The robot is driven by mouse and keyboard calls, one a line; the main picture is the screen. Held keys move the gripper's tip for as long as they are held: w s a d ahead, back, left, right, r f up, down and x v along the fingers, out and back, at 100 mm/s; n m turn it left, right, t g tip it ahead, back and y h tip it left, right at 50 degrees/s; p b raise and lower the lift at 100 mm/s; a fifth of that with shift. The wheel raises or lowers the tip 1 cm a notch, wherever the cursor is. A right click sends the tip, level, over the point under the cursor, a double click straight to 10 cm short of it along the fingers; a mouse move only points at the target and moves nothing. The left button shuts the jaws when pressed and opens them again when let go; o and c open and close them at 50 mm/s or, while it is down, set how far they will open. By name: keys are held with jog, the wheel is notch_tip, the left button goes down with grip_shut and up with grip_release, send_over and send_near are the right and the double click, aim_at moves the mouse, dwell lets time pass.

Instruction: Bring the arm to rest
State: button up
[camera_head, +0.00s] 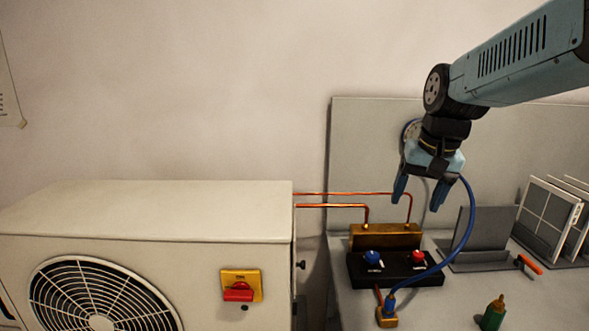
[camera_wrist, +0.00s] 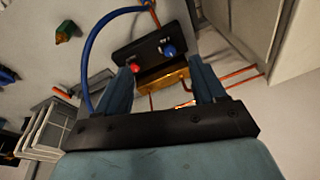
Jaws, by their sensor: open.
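My gripper (camera_head: 421,194) hangs fingers down from my arm, at the upper right of the head view. Its two blue fingers are apart with nothing between them. It is above a black manifold block (camera_head: 396,270) with a blue knob (camera_head: 372,257), a red knob (camera_head: 417,256) and a brass body (camera_head: 385,236). In the wrist view my gripper (camera_wrist: 165,85) has its fingers spread, with the manifold's brass body (camera_wrist: 162,77) seen beyond them. A round gauge (camera_head: 411,130) on the back panel is partly hidden behind my gripper.
A blue hose (camera_head: 468,228) loops close to my gripper down to a brass fitting (camera_head: 387,316). Copper pipes (camera_head: 335,205) run from the outdoor unit (camera_head: 150,212) to the manifold.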

jog(key=s+n+t, duration=0.2)
jog(key=s+t, duration=0.1)
jog(key=s, duration=0.7)
jog(key=shift+s+a+f+n+h, duration=0.2)
jog(key=shift+s+f+n+h, duration=0.05)
jog(key=shift+f+n+h, duration=0.15)
